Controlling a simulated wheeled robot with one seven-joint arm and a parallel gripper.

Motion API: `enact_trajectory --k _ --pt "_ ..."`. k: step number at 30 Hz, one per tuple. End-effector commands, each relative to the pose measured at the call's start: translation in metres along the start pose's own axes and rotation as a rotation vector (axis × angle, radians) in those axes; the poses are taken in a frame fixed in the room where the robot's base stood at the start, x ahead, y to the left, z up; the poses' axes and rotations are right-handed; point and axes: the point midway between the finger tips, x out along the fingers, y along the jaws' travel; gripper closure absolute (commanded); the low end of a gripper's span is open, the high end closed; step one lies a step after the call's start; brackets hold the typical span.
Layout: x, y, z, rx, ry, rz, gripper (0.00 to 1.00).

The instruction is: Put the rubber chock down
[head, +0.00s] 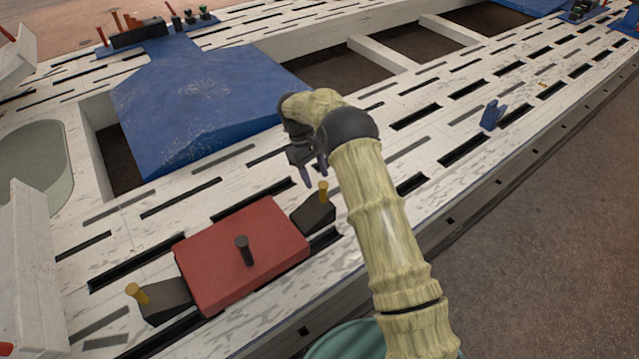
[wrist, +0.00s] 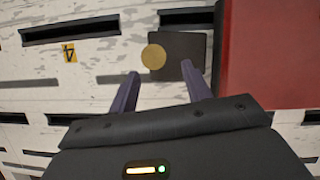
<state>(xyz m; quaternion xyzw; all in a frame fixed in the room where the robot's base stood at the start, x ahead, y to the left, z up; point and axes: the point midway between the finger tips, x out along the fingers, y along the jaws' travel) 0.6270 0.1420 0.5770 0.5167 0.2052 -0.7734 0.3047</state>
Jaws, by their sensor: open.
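A dark rubber chock (head: 314,217) with an upright yellow peg (head: 323,191) rests on the slotted white bench at the right end of a red block (head: 243,254). In the wrist view the chock (wrist: 190,47) lies close against the red block (wrist: 268,50), and its round yellow peg top (wrist: 153,57) shows just past my fingertips. A second chock (head: 168,299) with a yellow peg is at the block's left end. My gripper (head: 314,175) is open and empty above the right chock; its fingers (wrist: 160,70) are apart.
A dark peg (head: 243,250) stands up from the red block. A blue sloped plate (head: 200,100) lies behind it, and a small blue piece (head: 492,114) sits to the right. The white bench (head: 400,150) has many slots and several large openings. A small yellow tag (wrist: 69,52) is on it.

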Motion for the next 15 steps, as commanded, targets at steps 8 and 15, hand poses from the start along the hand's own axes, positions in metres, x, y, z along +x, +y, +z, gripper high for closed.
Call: enact_trajectory --k 8,15 --pt "-0.045 0.0 0.0 0.0 0.0 0.0 0.51" --pt "-0.05 0.0 0.0 0.0 -0.001 0.0 0.51"
